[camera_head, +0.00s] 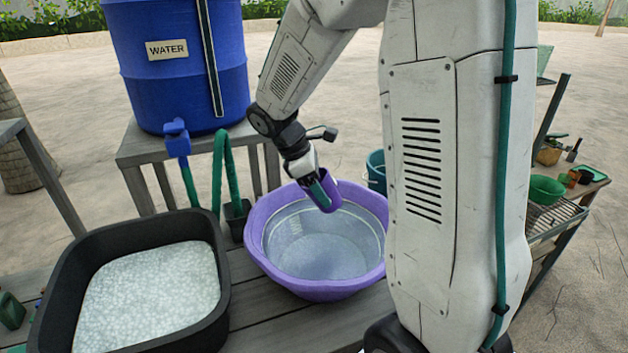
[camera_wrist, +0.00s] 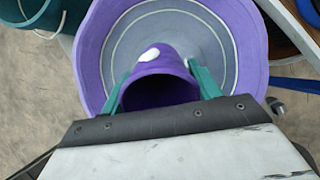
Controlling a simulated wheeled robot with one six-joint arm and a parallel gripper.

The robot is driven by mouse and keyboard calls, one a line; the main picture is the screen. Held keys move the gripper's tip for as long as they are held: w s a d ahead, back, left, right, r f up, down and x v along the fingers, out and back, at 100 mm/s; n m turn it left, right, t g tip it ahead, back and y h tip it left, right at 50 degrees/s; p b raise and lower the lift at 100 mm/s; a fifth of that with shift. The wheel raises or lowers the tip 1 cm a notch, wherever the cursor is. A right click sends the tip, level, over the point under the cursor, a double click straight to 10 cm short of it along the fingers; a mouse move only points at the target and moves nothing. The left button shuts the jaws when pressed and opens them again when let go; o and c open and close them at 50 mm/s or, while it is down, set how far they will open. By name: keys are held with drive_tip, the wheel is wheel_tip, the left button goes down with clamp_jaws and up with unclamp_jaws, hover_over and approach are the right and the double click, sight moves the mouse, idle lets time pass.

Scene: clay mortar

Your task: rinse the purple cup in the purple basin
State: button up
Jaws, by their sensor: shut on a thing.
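The purple cup (camera_head: 327,200) is held tilted over the purple basin (camera_head: 258,262), its lower end pointing down toward the basin's inside. My gripper (camera_head: 321,186) is shut on the cup. In the wrist view the gripper's green fingers (camera_wrist: 159,88) sit on both sides of the cup (camera_wrist: 163,68), and its dark open mouth faces the camera. A white spot shows on the cup's side. The basin, also in the wrist view (camera_wrist: 92,55), holds what looks like clear water. I cannot tell whether the cup touches the water.
A black tub (camera_head: 62,262) of white, bubbly contents stands left of the basin on the wooden table (camera_head: 275,325). A blue water barrel (camera_head: 145,95) with a tap (camera_head: 176,140) stands behind. A teal bucket (camera_head: 376,168) is behind the basin. A shelf (camera_head: 560,215) with green bowls is at right.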

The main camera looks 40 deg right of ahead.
wheel_tip(320, 180, down, 18)
drive_tip(key=shift+f, duration=0.1)
idle(0.8)
drive_tip(key=shift+f, duration=0.15)
idle(0.3)
drive_tip(key=shift+f, duration=0.4)
drive_tip(key=shift+r, duration=0.1)
idle(0.4)
drive_tip(key=shift+a, duration=0.1)
